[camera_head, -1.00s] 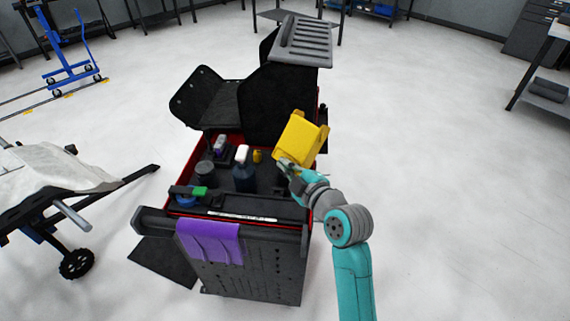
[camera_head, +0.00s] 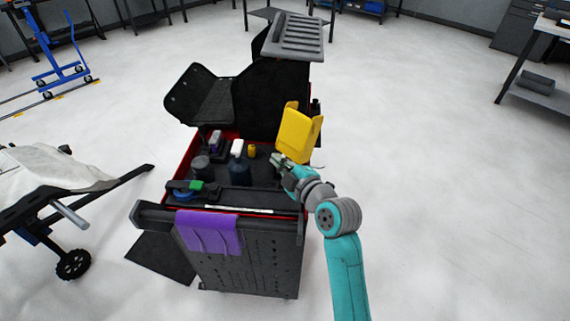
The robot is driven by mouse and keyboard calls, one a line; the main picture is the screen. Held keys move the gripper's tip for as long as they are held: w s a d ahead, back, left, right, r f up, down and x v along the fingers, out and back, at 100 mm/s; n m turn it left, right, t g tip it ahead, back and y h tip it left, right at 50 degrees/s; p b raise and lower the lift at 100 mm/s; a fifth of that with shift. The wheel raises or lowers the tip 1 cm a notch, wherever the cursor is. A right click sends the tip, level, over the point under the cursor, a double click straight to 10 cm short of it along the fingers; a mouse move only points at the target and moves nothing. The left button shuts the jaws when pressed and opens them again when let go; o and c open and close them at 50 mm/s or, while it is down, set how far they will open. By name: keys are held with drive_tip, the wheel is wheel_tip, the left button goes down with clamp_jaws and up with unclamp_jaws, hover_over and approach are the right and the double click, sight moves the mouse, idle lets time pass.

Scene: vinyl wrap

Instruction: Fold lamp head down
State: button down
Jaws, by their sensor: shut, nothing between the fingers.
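The yellow lamp head (camera_head: 297,134) stands raised at the right rim of the tool cart, its broad face showing and its top edge up. My gripper (camera_head: 277,158) is just below and left of the lamp head, over the cart's right side. Its fingers are shut and hold nothing. It is close to the lamp's lower left edge; whether it touches cannot be told. The lamp's base and hinge are hidden behind my gripper.
The cart's tray holds a spray bottle (camera_head: 238,165), a dark jar (camera_head: 201,168) and a small yellow item (camera_head: 252,151). A purple cloth (camera_head: 208,232) hangs over the front. Black panels (camera_head: 270,100) rise behind. The floor (camera_head: 440,180) at right is clear.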

drive_tip(key=v, duration=1)
drive_tip(key=shift+s+a, duration=0.2)
drive_tip(key=shift+s, duration=0.05)
drive_tip(key=shift+f, duration=0.2)
